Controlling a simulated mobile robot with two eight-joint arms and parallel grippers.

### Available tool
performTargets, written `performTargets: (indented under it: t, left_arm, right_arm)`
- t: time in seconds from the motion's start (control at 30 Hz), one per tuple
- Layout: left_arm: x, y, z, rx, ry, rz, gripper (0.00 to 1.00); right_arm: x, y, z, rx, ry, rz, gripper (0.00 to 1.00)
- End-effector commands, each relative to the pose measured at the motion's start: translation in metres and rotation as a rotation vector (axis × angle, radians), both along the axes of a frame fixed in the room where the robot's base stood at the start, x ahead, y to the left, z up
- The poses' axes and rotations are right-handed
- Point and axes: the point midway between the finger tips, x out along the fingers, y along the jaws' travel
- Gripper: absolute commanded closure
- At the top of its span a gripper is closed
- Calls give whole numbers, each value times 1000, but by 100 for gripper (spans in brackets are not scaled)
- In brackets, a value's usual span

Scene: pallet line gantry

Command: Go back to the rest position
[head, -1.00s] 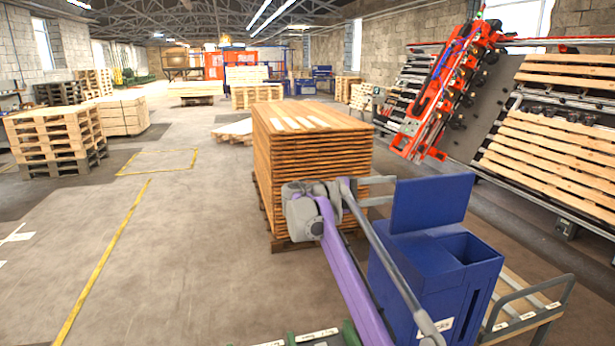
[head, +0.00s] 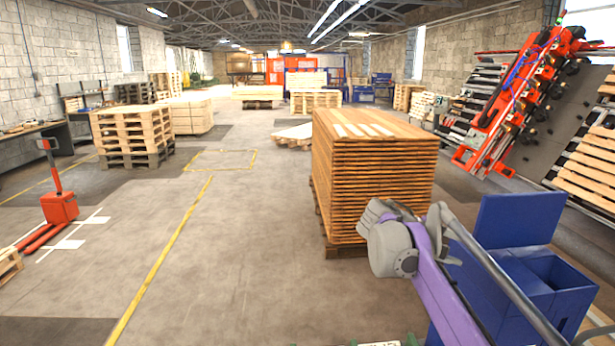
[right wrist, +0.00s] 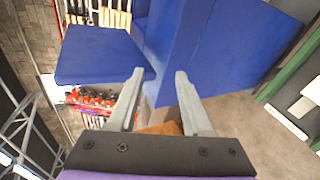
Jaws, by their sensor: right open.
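My right gripper (head: 452,242) is at the lower right of the head view, its purple arm rising from the bottom edge. Its fingers are partly hidden by a grey bar and hard to make out there. In the right wrist view my right gripper (right wrist: 158,73) shows two grey fingers spread apart with nothing held between them. The blue box (head: 562,290) with its upright panel lies just beyond the fingers, and its blue faces (right wrist: 215,50) fill much of the wrist view. I cannot tell whether the fingers touch it. My left gripper is not in view.
A tall stack of wooden boards (head: 370,190) stands just behind the right gripper. A red tilted machine (head: 515,105) is at the right. A red pallet truck (head: 60,207) and pallet stacks (head: 132,135) are at the left. The floor along the yellow line is clear.

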Motion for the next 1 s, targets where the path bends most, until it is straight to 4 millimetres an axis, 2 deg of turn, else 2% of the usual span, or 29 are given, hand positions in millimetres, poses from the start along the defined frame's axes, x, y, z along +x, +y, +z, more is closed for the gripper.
performTargets:
  t: [0.03,0.27,0.5,0.6,0.7,0.8,1.0]
  left_arm:
    - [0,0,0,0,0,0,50]
    - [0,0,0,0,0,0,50]
    - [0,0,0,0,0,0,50]
    - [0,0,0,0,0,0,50]
    - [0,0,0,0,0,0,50]
    - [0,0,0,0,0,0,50]
    - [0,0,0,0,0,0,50]
  right_arm:
    - [-20,3,-13,70,-11,12,50]
    - [-108,37,-91,428,-96,63,50]
    - [-203,91,-180,793,-231,79,50]
    - [-237,114,-214,928,-291,76,50]
    - [-261,132,-241,1034,-345,70,50]
    - [-276,143,-258,1105,-382,62,50]
    - [-285,151,-269,1151,-407,56,50]
